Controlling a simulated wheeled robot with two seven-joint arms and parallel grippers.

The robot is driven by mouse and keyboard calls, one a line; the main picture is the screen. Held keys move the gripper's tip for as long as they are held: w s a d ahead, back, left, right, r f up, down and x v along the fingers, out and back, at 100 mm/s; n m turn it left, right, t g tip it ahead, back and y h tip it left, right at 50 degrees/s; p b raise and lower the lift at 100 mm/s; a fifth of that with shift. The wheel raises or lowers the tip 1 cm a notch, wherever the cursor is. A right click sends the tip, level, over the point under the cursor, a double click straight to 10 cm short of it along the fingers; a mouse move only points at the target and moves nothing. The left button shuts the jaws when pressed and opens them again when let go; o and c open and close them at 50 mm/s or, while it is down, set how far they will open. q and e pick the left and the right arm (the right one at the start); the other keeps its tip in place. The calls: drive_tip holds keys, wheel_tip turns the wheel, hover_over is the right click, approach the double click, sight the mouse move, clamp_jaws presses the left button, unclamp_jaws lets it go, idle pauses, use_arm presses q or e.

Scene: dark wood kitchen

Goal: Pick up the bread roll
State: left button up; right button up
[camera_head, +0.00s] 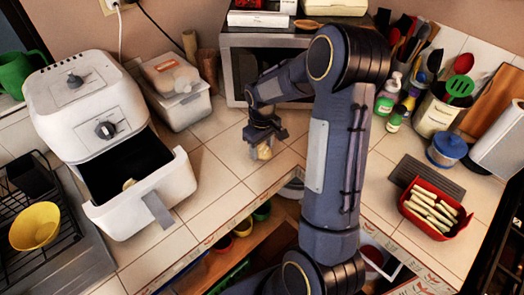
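A small pale yellow-brown piece (264,152), which looks like the bread roll, shows at the tiled counter in front of the microwave. My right gripper (265,143) points down right over it, with its fingers close around its top. The gripper hides part of the piece. I cannot tell whether the fingers press on it or whether it is lifted off the tiles. Another small pale piece (129,184) lies inside the open air fryer drawer (158,181) at the left. My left gripper is not in view.
A red tray (437,226) of pale sticks is at the right. Tiles between fryer and gripper are clear.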

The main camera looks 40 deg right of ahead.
drive_tip(key=c, duration=0.5)
drive_tip(key=shift+r, duration=0.1)
